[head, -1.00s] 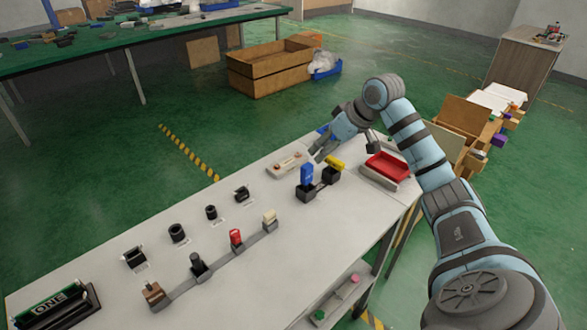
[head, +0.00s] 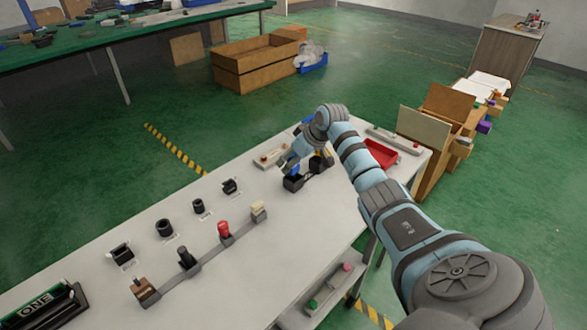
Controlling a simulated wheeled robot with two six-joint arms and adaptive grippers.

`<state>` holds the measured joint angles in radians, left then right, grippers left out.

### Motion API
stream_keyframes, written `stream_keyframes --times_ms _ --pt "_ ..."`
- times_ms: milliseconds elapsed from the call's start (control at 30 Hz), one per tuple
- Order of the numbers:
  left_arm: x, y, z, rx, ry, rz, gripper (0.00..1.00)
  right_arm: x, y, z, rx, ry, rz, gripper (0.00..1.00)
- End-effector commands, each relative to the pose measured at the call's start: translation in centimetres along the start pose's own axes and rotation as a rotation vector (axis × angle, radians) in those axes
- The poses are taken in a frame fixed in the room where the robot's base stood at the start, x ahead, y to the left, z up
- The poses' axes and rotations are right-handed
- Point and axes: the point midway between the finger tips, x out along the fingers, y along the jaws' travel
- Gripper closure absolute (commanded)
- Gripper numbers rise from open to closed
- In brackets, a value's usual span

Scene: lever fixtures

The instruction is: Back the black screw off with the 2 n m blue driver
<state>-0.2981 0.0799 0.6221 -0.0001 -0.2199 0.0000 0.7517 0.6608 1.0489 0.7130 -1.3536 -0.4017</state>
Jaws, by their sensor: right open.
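My right gripper (head: 287,165) is open and sits at the black holders, over the spot of the blue driver. The blue driver (head: 295,171) is mostly hidden by the gripper; only a bit of blue shows, and I cannot tell if the fingers touch it. The black holder (head: 293,183) stands below the fingers. The black piece (head: 186,257), which may be the black screw, stands upright in a grey rail on the table, between a brown piece (head: 144,289) and a red piece (head: 224,229). My left gripper is out of view.
A yellow driver (head: 328,154), partly hidden, stands beside the gripper. A red tray (head: 380,153) lies to its right. A beige piece (head: 258,209) ends the rail. Several black fixtures, including a round one (head: 164,228), line the far side. The table's front right is clear.

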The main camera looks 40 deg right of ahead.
Motion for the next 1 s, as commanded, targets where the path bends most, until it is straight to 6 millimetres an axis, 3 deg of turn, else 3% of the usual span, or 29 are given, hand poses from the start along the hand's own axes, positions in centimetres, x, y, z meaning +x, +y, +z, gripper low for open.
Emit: stream_keyframes --times_ms 33,333,567,733,867,1000 --pt "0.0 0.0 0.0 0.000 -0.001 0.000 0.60 0.0 0.0 0.0 0.000 0.000 0.000 0.53" --pt "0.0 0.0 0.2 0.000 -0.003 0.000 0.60 -0.1 0.0 0.0 0.000 0.000 0.000 1.00" --pt "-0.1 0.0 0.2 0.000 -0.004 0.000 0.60 -0.1 0.0 0.0 0.000 0.000 0.000 1.00" --pt "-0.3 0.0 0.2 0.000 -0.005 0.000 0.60 -1.2 0.0 -0.8 -0.001 0.003 0.000 1.00" --pt "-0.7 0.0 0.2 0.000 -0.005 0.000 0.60 -3.3 0.0 -2.2 -0.001 0.005 0.001 1.00" --pt "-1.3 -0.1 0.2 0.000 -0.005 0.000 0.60 -7.2 0.1 -4.8 -0.001 0.007 0.002 1.00"
